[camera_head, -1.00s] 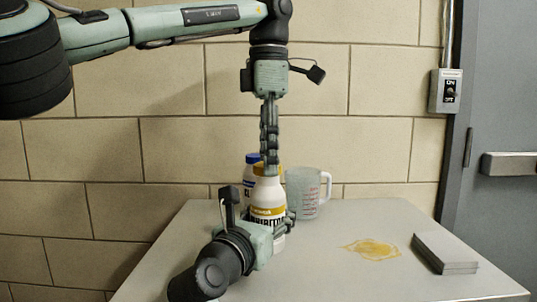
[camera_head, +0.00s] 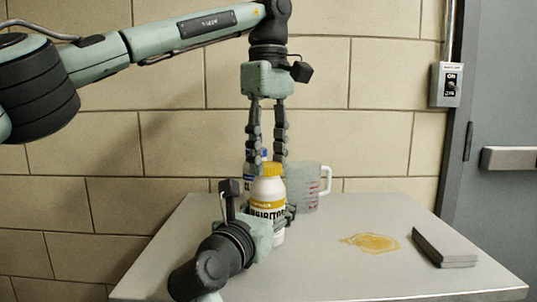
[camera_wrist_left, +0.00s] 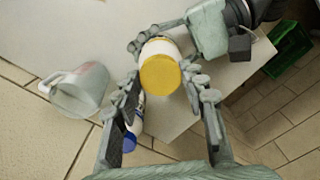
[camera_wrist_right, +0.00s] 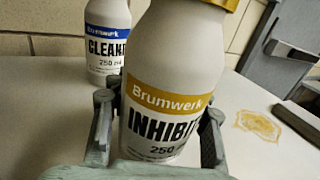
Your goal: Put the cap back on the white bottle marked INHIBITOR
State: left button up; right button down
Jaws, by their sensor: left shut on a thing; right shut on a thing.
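The white INHIBITOR bottle (camera_head: 268,190) stands upright near the table's left part, with a yellow band on its label. The yellow cap (camera_head: 273,170) sits on top of its neck; it also shows in the left wrist view (camera_wrist_left: 160,75). I cannot tell how tightly it is seated. My left gripper (camera_head: 267,167) points down from above, shut on the cap with a finger on each side. My right gripper (camera_head: 270,214) is low at the table, shut on the bottle's body; in the right wrist view its fingers (camera_wrist_right: 160,112) flank the label.
A blue-capped white CLEAN-labelled bottle (camera_wrist_right: 104,45) stands just behind. A clear measuring jug (camera_head: 305,188) stands to the right. A yellow puddle (camera_head: 370,243) and a grey stack (camera_head: 444,249) lie on the table's right (camera_head: 335,270). A brick wall is behind.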

pick_arm(q)
jog(key=m, duration=1.2)
jog(key=shift+m, duration=0.3)
jog(key=m, duration=0.3)
jog(key=shift+a+m, duration=0.1)
jog(key=shift+m, duration=0.3)
jog(key=o, duration=0.7)
